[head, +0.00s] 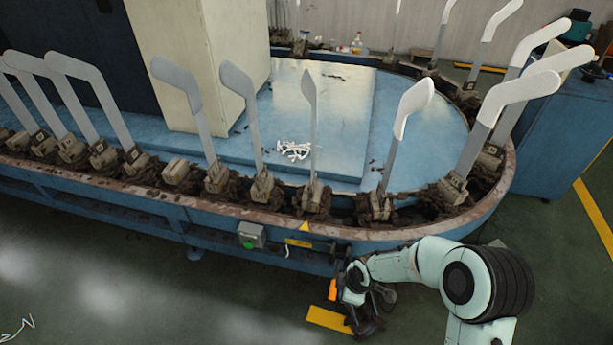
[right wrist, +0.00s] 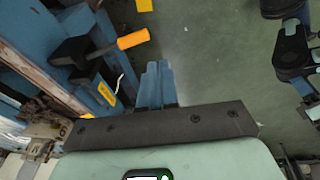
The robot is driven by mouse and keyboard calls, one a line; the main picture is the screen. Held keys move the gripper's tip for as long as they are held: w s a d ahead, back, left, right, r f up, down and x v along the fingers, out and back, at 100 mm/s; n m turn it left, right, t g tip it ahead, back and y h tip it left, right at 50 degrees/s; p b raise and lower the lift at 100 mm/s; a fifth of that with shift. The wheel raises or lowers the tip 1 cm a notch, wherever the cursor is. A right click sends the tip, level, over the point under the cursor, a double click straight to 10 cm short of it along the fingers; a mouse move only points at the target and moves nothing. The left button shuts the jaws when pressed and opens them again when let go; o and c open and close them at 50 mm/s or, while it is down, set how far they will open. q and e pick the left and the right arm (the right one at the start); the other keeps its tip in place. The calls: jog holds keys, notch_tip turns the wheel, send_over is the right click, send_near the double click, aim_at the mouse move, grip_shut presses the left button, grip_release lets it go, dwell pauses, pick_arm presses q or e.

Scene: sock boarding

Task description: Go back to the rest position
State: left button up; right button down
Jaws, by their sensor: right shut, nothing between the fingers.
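My right gripper (head: 368,318) is low in front of the curved end of the boarding machine (head: 290,228), over the green floor. In the right wrist view its fingers (right wrist: 156,82) are shut together with nothing between them. My left gripper is in neither view. Several flat grey-white sock boards (head: 312,110) stand upright or tilted along the machine's track. Some boards at the right have white upper ends, such as the one at the front right (head: 416,97).
An orange handle (head: 332,290) sticks out from the machine's side, close to my right gripper; it also shows in the right wrist view (right wrist: 133,39). A control box with a green button (head: 250,236) is on the machine's front.

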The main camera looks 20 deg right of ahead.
jog(key=s+a+f+m+y, duration=0.1)
jog(key=s+a+f+m, duration=0.2)
jog(key=s+f+m, duration=0.25)
jog(key=s+a+f+m+g, duration=0.1)
jog(key=s+a+f+m, duration=0.2)
jog(key=s+f+m, duration=0.3)
jog(key=s+a+f+m+y, duration=0.1)
jog(key=s+a+f+m, duration=0.3)
jog(key=s, duration=0.3)
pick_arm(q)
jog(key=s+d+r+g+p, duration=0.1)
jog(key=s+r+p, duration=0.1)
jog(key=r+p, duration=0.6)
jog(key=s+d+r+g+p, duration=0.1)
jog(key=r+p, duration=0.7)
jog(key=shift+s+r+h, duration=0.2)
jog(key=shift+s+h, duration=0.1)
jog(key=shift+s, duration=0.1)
pick_arm(e)
jog(key=s+r+g, duration=0.2)
jog(key=s+r, duration=0.2)
jog(key=r, duration=1.1)
jog(key=shift+a+r, duration=0.25)
jog(key=shift+a, duration=0.15)
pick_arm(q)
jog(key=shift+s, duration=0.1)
pick_arm(e)
jog(key=shift+s, duration=0.2)
